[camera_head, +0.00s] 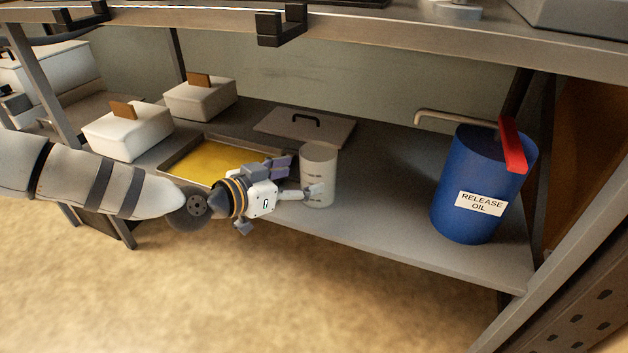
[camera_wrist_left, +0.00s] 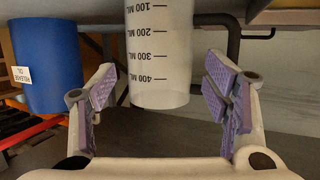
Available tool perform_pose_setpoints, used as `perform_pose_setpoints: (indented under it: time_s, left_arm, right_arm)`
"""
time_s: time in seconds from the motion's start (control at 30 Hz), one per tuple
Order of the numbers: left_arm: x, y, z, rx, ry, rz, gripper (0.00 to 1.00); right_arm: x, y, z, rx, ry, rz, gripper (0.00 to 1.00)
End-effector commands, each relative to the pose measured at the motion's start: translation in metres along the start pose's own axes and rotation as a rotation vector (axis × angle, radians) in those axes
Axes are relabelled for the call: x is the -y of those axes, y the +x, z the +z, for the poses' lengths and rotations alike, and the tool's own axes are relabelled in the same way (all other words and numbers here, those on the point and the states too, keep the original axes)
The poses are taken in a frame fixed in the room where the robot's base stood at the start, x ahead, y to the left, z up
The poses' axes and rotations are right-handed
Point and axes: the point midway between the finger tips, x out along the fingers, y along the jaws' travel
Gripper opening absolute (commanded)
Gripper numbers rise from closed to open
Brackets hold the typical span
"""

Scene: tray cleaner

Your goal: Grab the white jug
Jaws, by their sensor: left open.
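The white jug (camera_head: 319,165) is a pale cylinder standing upright near the front edge of the grey shelf, right of the yellow tray. My left gripper (camera_head: 301,178) comes in from the left at the jug, its fingers spread. In the left wrist view the jug (camera_wrist_left: 160,60), with dark millilitre marks, shows between the two purple-padded fingers of my left gripper (camera_wrist_left: 160,88). A gap shows on each side of it, and neither pad visibly touches it. My right gripper is not in view.
A blue release oil drum (camera_head: 465,175) with a red lever stands to the right. A flat grey lid (camera_head: 300,128) with a black handle lies behind the jug. A tray of yellow liquid (camera_head: 205,165) and two white boxes (camera_head: 130,133) are left. Shelf between jug and drum is clear.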

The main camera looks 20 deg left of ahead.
Motion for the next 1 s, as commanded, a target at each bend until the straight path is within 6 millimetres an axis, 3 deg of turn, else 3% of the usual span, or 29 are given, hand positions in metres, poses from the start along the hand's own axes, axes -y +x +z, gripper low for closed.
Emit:
perform_pose_setpoints:
  time_s: [0.2,0.5,0.7,1.0]
  left_arm:
    - [-0.001,0.045,0.006,0.004,-0.001,0.001,0.70]
    - [-0.001,0.053,0.001,0.001,-0.002,0.001,0.70]
    - [-0.001,0.053,0.001,0.002,-0.002,0.001,0.29]
    - [-0.001,0.052,-0.003,0.000,-0.001,0.001,0.29]
  right_arm:
    - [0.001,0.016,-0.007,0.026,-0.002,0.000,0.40]
    - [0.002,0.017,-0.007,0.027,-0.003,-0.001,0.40]
    - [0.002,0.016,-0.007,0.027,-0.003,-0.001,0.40]
    - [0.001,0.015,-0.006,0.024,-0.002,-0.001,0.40]
